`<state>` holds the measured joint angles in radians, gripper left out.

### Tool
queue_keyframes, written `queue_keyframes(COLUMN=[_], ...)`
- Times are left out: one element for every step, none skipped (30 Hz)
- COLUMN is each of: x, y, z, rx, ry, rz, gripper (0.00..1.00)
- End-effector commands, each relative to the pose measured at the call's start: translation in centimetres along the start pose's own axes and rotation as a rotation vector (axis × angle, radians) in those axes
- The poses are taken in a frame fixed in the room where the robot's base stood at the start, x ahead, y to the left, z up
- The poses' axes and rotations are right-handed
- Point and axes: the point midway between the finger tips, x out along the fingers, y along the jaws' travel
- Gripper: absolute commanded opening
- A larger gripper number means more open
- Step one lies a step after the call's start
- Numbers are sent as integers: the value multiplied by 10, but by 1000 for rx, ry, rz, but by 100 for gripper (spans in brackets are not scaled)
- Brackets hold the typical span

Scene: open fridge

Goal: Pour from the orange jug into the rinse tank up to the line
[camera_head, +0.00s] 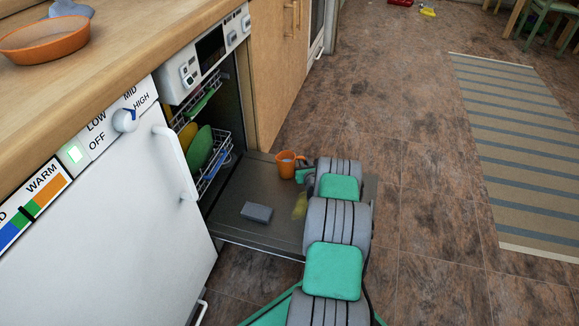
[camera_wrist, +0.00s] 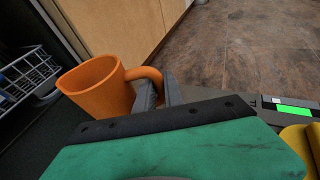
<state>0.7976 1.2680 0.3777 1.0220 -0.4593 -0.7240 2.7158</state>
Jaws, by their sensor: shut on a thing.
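The orange jug (camera_head: 286,165) is over the open dishwasher door, near its far edge. In the wrist view the jug (camera_wrist: 98,90) is close up on the left and tilts a little, its mouth up and its handle to the right. My gripper (camera_wrist: 160,94) is shut on the jug's handle; in the head view it is mostly hidden behind my arm. Whether the jug touches the door, and what is in it, I cannot tell. A grey block (camera_head: 257,212) lies on the door. I cannot make out the rinse tank or its line for certain.
The open dishwasher door (camera_head: 235,190) lies low over the floor. The dishwasher rack (camera_head: 210,165) holds green and yellow dishes. A white appliance (camera_head: 130,215) stands at left, and a wooden cabinet (camera_head: 275,70) behind. The floor at right is clear up to a striped rug (camera_head: 520,140).

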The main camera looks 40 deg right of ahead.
Motion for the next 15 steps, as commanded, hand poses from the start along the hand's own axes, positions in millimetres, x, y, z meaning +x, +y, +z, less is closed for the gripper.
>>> queue_keyframes(x=[0,0,0,0,0,-1,-1,-2,-2,-3,-3,-4,-4,-4,-5], y=[1,0,0,0,0,0,0,0,0,0,0,0,0,0,0], z=[-1,1,1,2,2,4,5,7,9,11,12,14,16,17,19], rx=[0,1,1,1,1,0,0,0,0,0,0,0,0,0,0], ry=[2,-1,-1,-1,-1,-1,-2,-2,-2,-2,-2,-2,-2,-2,-3], rz=[1,1,1,1,1,1,1,1,1,0,0,0,0,0,0], gripper=[0,0,0,0,0,0,0,0,0,0,0,0,0,0,0])
